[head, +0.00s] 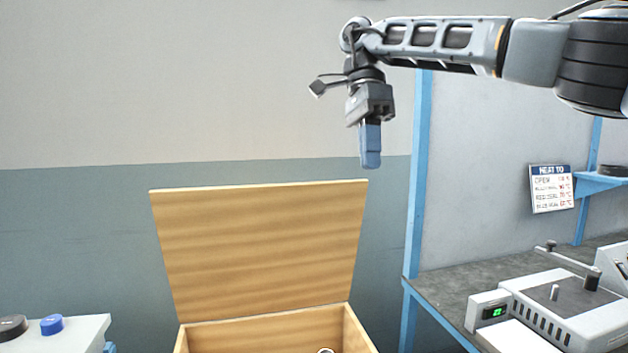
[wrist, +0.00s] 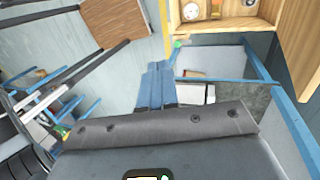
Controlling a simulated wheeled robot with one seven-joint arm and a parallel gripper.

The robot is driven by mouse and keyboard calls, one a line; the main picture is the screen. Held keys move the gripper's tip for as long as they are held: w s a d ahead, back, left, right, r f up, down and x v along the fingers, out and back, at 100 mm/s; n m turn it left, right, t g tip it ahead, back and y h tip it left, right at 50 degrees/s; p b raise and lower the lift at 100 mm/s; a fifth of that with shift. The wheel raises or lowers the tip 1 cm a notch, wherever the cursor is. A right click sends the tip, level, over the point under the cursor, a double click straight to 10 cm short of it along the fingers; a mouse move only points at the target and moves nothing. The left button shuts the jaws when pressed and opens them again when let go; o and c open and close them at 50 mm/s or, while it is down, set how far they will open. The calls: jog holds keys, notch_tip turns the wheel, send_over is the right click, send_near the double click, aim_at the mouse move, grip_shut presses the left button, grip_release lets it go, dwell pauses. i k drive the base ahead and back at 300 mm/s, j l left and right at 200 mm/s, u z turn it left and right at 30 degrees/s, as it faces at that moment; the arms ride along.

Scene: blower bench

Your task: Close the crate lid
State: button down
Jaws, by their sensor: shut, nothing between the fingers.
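The wooden crate (head: 265,332) stands at the bottom centre of the head view, its lower part cut off by the frame. Its lid (head: 262,245) stands open, roughly upright and leaning slightly back at the crate's rear edge.
A grey workbench (head: 450,285) with a blue frame and a white machine (head: 560,310) stands on the right. A blue post (head: 416,180) rises close to the lid's right side. A white surface (head: 75,335) with a blue cap (head: 51,324) is at lower left.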

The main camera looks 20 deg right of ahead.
aim_at(232, 251)
jog(key=i, duration=1)
